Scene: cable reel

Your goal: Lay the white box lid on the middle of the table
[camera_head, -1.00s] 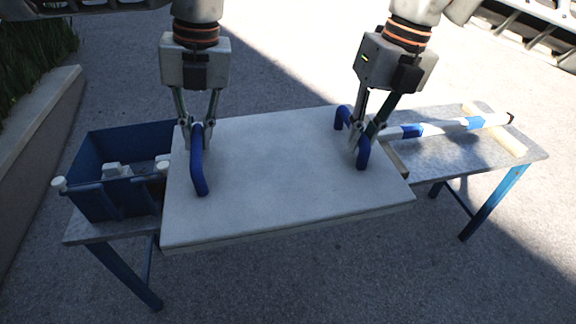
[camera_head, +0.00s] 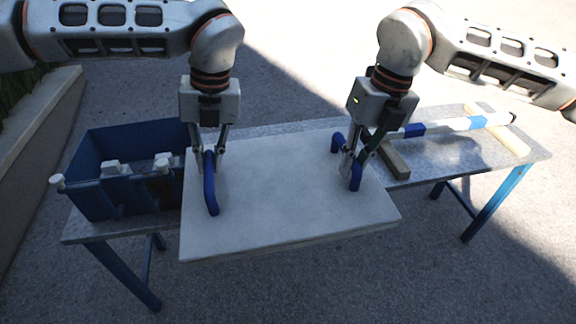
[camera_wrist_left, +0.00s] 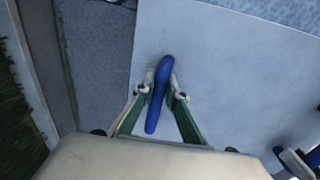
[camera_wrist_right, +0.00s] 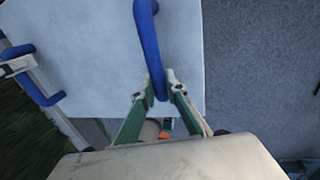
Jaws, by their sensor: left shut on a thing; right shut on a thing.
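The white box lid (camera_head: 285,195) is a flat slab with two blue handles, held level over the middle of the table (camera_head: 420,165). Its near edge hangs out past the table's near edge; whether its underside touches the table is hidden. My left gripper (camera_head: 209,157) is shut on the left handle (camera_head: 211,192), and the left wrist view shows the fingers on both sides of that handle (camera_wrist_left: 158,100). My right gripper (camera_head: 350,168) is shut on the right handle (camera_head: 356,178), also seen in the right wrist view (camera_wrist_right: 149,45).
A blue open box (camera_head: 95,185) stands at the table's left end, close beside the lid. A blue-and-white striped bar (camera_head: 465,124) lies on wooden supports (camera_head: 498,132) at the right end; one support (camera_head: 393,162) is close to the lid's right edge.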

